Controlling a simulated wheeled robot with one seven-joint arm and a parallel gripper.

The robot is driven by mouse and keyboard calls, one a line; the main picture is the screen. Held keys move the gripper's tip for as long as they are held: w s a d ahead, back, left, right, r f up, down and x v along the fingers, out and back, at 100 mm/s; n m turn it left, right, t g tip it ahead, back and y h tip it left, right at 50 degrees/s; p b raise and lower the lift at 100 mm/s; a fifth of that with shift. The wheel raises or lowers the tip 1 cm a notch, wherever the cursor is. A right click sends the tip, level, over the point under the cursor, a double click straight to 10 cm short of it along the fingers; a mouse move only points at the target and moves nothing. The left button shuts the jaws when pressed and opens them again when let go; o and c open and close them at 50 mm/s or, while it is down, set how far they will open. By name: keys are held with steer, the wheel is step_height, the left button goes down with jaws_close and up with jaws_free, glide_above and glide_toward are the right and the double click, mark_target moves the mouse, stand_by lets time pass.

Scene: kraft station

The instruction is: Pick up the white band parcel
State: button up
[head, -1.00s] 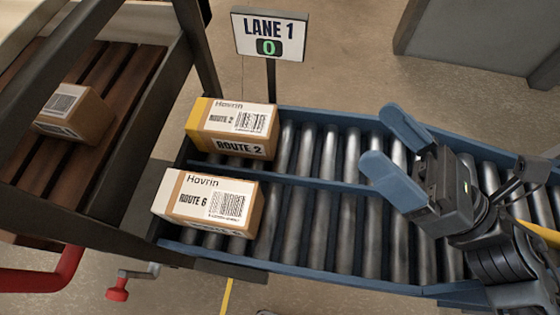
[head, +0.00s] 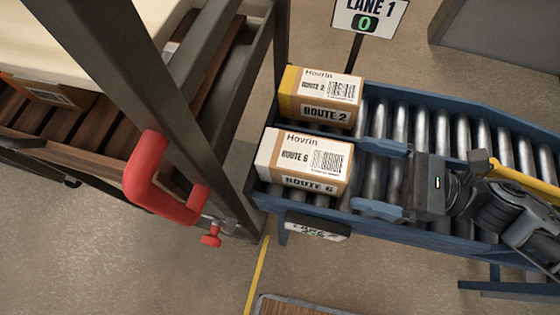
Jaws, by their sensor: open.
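The white band parcel (head: 308,162) is a brown box with a white left end and a "ROUTE 6" label. It lies on the near lane at the left end of the roller conveyor (head: 430,228). My gripper (head: 362,175) is open and empty just right of this parcel. Its two blue fingers point left, one near the parcel's far right corner and one near its near right corner. I cannot tell whether either finger touches the box.
A yellow band parcel (head: 320,97) marked "ROUTE 2" lies in the lane behind, past a blue divider. A LANE 1 sign (head: 368,15) stands behind it. A dark frame post (head: 130,90) with a red clamp (head: 148,175) stands left. Rollers to the right are free of parcels.

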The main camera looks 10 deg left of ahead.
mark_target(321, 157)
steer(key=a, duration=0.3)
steer(key=shift+a+p, duration=0.25)
steer(key=shift+p, duration=0.1)
steer(key=shift+w+a+f+p, duration=0.15)
steer(key=shift+a+p, duration=0.3)
steer(key=shift+a, duration=0.9)
steer(key=shift+w+a+f+p, duration=0.1)
steer(key=shift+w+a+p, duration=0.25)
steer(key=shift+a, duration=0.95)
steer(key=shift+s, duration=0.1)
steer(key=shift+r, duration=0.1)
steer(key=c, duration=1.2)
